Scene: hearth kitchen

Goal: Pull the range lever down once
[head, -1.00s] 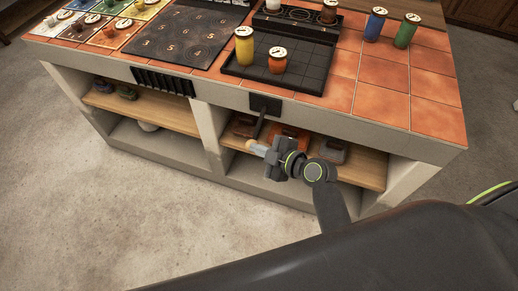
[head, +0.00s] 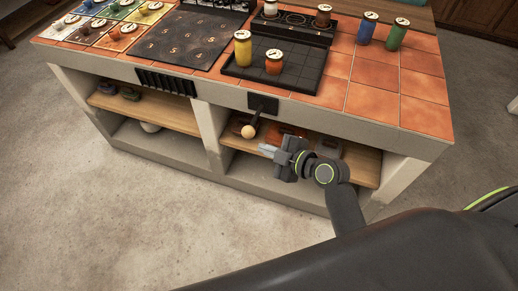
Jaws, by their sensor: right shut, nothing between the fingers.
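The range lever is a dark rod with a pale round knob (head: 248,131). It hangs tilted out from a black plate (head: 263,103) on the front edge of the counter. My right gripper (head: 266,149) is shut and empty. Its fingertips point left, a little below and right of the knob, and look apart from it. My left gripper is not in view.
Above the lever, a black tray (head: 236,76) holds a yellow jar (head: 243,48) and an orange jar (head: 274,61). A wooden shelf (head: 362,170) with several blocks lies behind my gripper. The floor in front is clear.

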